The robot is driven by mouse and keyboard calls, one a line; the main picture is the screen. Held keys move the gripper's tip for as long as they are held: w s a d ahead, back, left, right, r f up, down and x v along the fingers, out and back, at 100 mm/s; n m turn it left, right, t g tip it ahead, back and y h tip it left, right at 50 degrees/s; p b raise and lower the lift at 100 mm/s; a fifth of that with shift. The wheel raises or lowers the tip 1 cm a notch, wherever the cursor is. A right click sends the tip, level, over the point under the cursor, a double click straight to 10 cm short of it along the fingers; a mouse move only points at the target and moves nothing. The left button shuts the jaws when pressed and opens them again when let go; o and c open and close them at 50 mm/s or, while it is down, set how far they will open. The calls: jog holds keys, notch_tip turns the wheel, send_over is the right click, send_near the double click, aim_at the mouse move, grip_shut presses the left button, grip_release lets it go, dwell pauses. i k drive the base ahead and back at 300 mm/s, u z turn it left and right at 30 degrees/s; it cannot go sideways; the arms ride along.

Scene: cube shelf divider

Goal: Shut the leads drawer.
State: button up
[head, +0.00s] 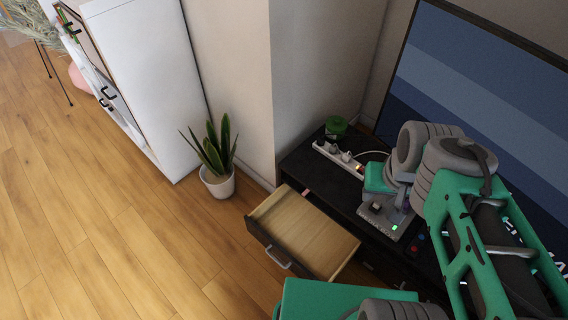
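The open drawer (308,232) sticks out of the left end of a low dark cabinet (297,162). I take it to be the leads drawer, though no label is readable. Its pale wooden inside looks empty, and its dark front (262,238) carries a silver handle (278,257) facing the lower left. My green and grey arm crosses the right side of the view, above the cabinet. I cannot make out my gripper or its fingers. My own green parts at the bottom come close to the drawer's near corner in the picture.
On the cabinet are a white power strip (338,158), a green-lidded jar (336,126) and a grey device with a green light (388,222). A large screen (465,75) stands behind. A potted plant (217,180) is left of the drawer. The wooden floor (130,235) in front is clear.

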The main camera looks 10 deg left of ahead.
aim_at(310, 244)
jog(key=u, duration=0.55)
jog(key=k, duration=1.3)
jog(key=u, duration=0.2)
jog(key=i, duration=0.95)
jog(key=u, duration=3.25)
jog(key=k, duration=0.3)
jog(key=z, duration=0.65)
